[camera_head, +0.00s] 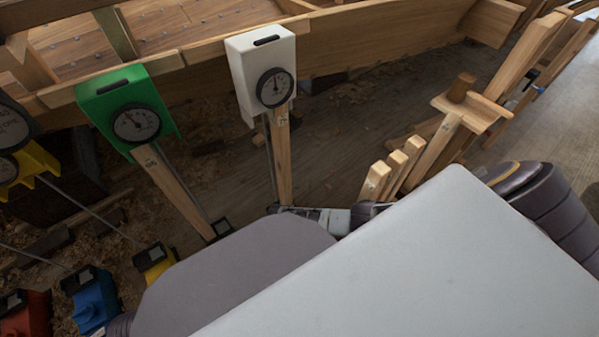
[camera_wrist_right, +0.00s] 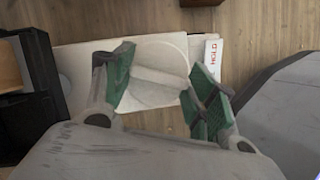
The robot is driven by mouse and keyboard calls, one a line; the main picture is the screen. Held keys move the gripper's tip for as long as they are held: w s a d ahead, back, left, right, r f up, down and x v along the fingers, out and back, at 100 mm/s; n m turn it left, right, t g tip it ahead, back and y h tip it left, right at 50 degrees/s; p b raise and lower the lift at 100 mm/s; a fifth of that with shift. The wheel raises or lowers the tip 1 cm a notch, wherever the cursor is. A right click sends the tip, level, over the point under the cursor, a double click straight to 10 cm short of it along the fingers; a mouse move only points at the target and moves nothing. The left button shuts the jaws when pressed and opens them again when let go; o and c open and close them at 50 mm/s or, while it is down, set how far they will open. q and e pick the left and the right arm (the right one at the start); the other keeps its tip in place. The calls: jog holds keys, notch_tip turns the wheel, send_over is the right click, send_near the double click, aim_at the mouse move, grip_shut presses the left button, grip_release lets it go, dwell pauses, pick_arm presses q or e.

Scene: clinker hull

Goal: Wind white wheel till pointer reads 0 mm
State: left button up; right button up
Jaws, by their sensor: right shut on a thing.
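The white gauge box (camera_head: 255,50) stands on a wooden post at the upper middle of the head view. Its round dial (camera_head: 273,88) has a dark pointer near the top; the figures are too small to read. The white wheel (camera_wrist_right: 158,58), a pale disc with a raised bar across it, is in the right wrist view. My right gripper (camera_wrist_right: 165,82) has its green-padded fingers on either side of the wheel's bar and is shut on it. In the head view my own arm mostly hides the wheel. My left gripper is not in view.
A white strip marked HOLD (camera_wrist_right: 212,58) lies right of the wheel. A green gauge (camera_head: 128,108) on a post stands left of the white one. Yellow, blue (camera_head: 90,298) and red units are at lower left. Wooden uprights (camera_head: 390,172) stand to the right; the hull (camera_head: 340,45) runs behind.

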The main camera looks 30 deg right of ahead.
jog(key=shift+s, duration=0.1)
jog(key=o, duration=1)
jog(key=shift+a+r, duration=0.1)
jog(key=shift+r, duration=0.1)
jog(key=shift+v, duration=5.8)
jog(key=shift+a+m, duration=0.1)
jog(key=shift+m, duration=0.2)
